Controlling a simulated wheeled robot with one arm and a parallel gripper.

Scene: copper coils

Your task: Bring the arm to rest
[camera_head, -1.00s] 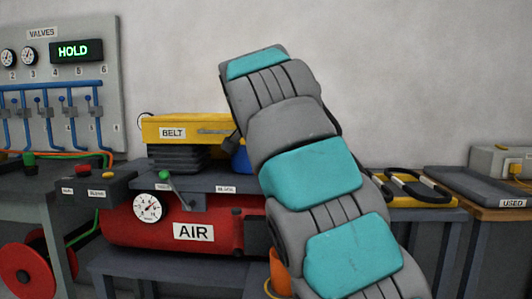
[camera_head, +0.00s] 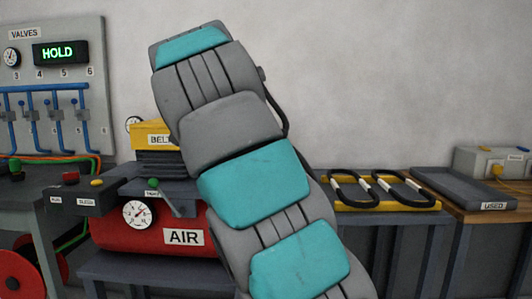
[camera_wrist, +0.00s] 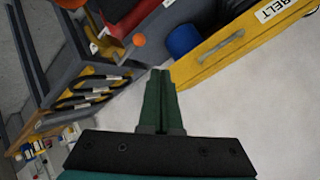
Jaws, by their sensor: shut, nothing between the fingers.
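My gripper (camera_wrist: 160,100) shows in the wrist view with its two green fingers together and nothing between them. It points toward the gap between the yellow BELT unit (camera_wrist: 215,50) and the bench with the black loops, touching nothing that I can see. In the head view my grey and teal arm (camera_head: 255,185) rises across the middle and leans to the left. The gripper itself is out of the head view.
Behind my arm stand the yellow BELT unit (camera_head: 152,135) and the red AIR tank (camera_head: 120,235). The valve panel (camera_head: 55,95) reads HOLD at left. Black loops (camera_head: 352,188) lie on a yellow tray, with a grey USED tray (camera_head: 465,187) to their right. The upper wall area is clear.

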